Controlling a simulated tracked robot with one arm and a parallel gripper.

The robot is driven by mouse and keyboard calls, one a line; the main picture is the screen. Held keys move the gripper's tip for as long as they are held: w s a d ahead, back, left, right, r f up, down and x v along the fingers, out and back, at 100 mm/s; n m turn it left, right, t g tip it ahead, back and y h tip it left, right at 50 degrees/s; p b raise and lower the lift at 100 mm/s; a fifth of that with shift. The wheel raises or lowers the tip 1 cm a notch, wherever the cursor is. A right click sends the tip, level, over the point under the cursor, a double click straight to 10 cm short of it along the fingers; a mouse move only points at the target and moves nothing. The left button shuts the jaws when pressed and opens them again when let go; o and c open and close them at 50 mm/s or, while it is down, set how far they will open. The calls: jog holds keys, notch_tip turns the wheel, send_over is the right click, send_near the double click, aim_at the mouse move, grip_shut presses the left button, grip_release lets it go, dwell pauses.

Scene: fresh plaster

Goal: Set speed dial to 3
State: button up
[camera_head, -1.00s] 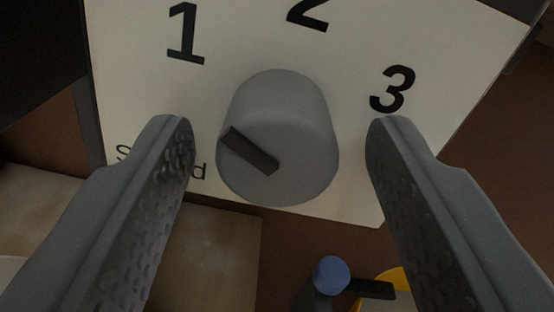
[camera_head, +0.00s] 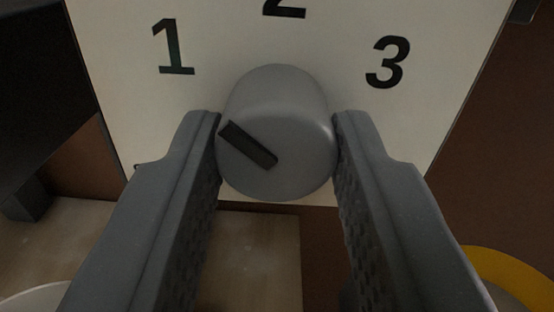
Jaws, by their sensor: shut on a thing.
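The speed dial (camera_head: 285,110) is a grey round knob on a pale panel (camera_head: 330,40). A dark pointer mark (camera_head: 248,145) on its face slants to the upper left, toward the numeral 1 (camera_head: 173,47). The numeral 2 (camera_head: 285,8) is cut off at the top edge above the knob, and the numeral 3 (camera_head: 388,62) is at its upper right. My gripper (camera_head: 278,130) is shut on the dial, one finger at its left side and one at its right. The fingers hide the lower part of the panel and most of its printed label.
A wooden surface (camera_head: 255,250) lies below the panel. A yellow rounded object (camera_head: 490,262) is at the lower right, and a pale rim (camera_head: 35,300) shows at the lower left. A dark block (camera_head: 35,85) stands left of the panel.

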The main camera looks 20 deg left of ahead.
jog(key=m+b, duration=0.1)
jog(key=m, duration=0.4)
jog(key=shift+d+m, duration=0.1)
jog(key=shift+m, duration=0.2)
jog(key=m, duration=0.5)
jog(key=shift+m+b, duration=0.3)
jog(key=shift+b, duration=0.1)
jog(key=m, duration=0.4)
jog(key=shift+d+m, duration=0.1)
jog(key=shift+m, duration=0.2)
jog(key=m, duration=0.2)
jog(key=shift+r+m, duration=0.1)
jog(key=shift+m, duration=0.2)
jog(key=shift+f+m, duration=0.2)
jog(key=shift+m, duration=1.7)
jog(key=shift+f, duration=0.1)
jog(key=o, duration=1)
jog(key=shift+w+d, duration=0.1)
jog(key=shift+a, duration=0.25)
jog(key=shift+a+r, duration=0.1)
jog(key=shift+r, duration=0.1)
